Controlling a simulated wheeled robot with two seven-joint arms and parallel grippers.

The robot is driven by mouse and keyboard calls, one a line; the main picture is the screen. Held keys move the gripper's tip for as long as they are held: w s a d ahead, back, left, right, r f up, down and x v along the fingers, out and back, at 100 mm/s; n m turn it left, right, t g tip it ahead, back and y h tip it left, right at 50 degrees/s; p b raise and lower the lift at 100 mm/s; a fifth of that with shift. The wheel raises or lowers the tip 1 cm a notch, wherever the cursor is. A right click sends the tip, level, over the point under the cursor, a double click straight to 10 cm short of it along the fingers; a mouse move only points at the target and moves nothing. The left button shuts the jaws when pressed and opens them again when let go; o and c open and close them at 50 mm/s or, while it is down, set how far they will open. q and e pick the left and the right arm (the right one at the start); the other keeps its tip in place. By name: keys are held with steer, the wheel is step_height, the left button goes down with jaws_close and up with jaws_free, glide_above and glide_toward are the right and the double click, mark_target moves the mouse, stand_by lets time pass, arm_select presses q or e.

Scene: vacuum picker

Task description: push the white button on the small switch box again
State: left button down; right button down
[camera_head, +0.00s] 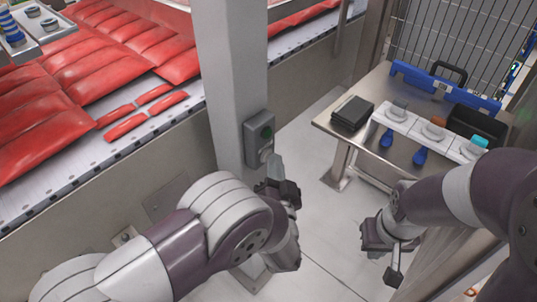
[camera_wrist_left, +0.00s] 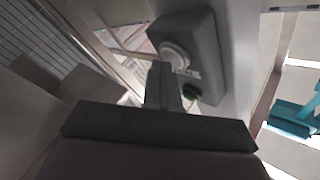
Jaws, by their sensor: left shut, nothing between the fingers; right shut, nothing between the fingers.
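The small grey switch box (camera_head: 259,137) is mounted on the grey post, with a green button (camera_head: 267,132) above a white button (camera_head: 265,153). In the left wrist view the box (camera_wrist_left: 205,45) shows the round white button (camera_wrist_left: 175,54) and the dark green button (camera_wrist_left: 190,91). My left gripper (camera_head: 273,161) is shut and empty, its fingertips close beside the white button. In the wrist view its tips (camera_wrist_left: 160,70) overlap the button's edge; I cannot tell whether they touch. My right gripper (camera_head: 394,275) is shut and empty, low in front of the steel table, away from the box.
The grey post (camera_head: 234,80) stands against a conveyor with red packages (camera_head: 40,110). A steel table (camera_head: 330,123) at right holds a black box (camera_head: 352,113), a white holder with suction cups (camera_head: 405,122) and a blue rack (camera_head: 440,88). Floor between post and table is clear.

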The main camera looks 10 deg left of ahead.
arm_select(q)
steer(key=shift+s+d, duration=0.15)
steer(key=shift+d, duration=0.1)
steer(key=s+d, duration=0.2)
steer(key=d, duration=0.1)
steer(key=s+d, duration=0.1)
steer(key=shift+s+d, duration=0.25)
steer(key=shift+d, duration=0.15)
steer(key=shift+f, duration=0.1)
